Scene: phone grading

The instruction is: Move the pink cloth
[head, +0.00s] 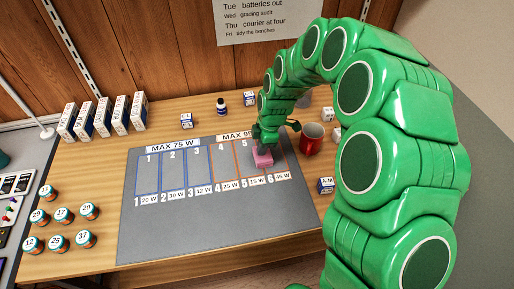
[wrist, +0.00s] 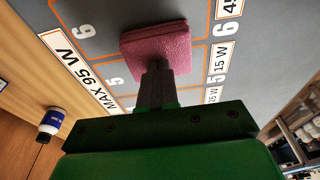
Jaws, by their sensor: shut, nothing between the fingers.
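The pink cloth (head: 263,159) is a small folded square pad. It lies on the grey mat (head: 180,232), over the orange-lined slots 5 and 6 on the MAX 95 W side. In the wrist view the cloth (wrist: 158,40) is just beyond my fingertips. My gripper (head: 263,144) points down at the cloth's near edge in the wrist view, its fingers (wrist: 157,68) shut with nothing between them. The tips overlap the cloth in both views; I cannot tell whether they touch it.
A red mug (head: 311,141) stands close to the right of the cloth. Upright boxes (head: 103,116) and numbered jars (head: 61,214) are at the left. The blue-lined slots (head: 173,172) are clear.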

